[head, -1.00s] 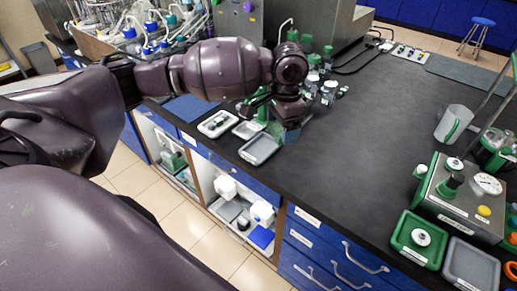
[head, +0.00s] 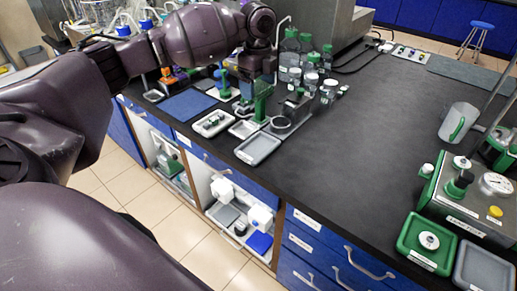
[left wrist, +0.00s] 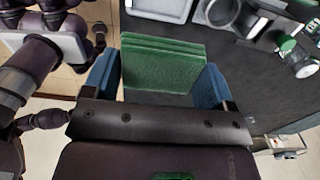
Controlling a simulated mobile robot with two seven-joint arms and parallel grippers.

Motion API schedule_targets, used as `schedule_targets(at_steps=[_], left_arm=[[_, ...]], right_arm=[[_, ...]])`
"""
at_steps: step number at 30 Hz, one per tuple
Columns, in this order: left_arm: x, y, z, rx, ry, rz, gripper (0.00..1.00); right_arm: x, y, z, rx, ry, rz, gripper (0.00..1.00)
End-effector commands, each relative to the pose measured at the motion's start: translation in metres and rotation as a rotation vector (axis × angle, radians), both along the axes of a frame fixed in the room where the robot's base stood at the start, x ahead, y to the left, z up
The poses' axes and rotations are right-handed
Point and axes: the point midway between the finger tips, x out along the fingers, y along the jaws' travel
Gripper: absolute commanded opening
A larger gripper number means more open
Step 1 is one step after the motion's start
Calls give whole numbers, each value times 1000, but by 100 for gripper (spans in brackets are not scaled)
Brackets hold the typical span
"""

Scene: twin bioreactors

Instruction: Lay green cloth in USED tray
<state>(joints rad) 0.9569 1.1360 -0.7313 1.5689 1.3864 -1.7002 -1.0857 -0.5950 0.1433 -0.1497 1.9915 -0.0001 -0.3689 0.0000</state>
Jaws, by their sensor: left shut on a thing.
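My left gripper (head: 262,88) is shut on a folded green cloth (head: 261,106) and holds it above the bench, behind the small trays. In the left wrist view the green cloth (left wrist: 163,65) stands in layered folds between the two blue fingers of the left gripper (left wrist: 160,85). A shallow grey tray (head: 258,149) lies near the bench's front edge and looks empty. Its front label is too small to read, so I cannot confirm that it is the USED tray. A light tray also shows at the top of the left wrist view (left wrist: 160,7). My right gripper is not in view.
A white tray with small items (head: 212,122) and a blue mat (head: 187,105) lie left of the grey tray. Several bottles (head: 310,65) stand behind and right. A round grey holder (head: 281,125) is close by. The middle bench (head: 360,140) is clear.

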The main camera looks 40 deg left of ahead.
Motion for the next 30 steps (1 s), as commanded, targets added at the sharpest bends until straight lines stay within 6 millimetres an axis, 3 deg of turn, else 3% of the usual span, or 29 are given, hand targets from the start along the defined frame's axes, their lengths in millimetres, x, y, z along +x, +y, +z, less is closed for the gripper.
schedule_targets(at_steps=[5,18,22,30], left_arm=[[0,1,-26,-2,6,-12,52],[0,0,-120,-2,5,-10,52],[0,1,-136,-1,2,-9,52],[0,1,-151,-1,2,-9,52]], right_arm=[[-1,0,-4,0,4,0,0],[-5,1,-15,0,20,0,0],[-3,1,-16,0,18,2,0],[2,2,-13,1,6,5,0]])
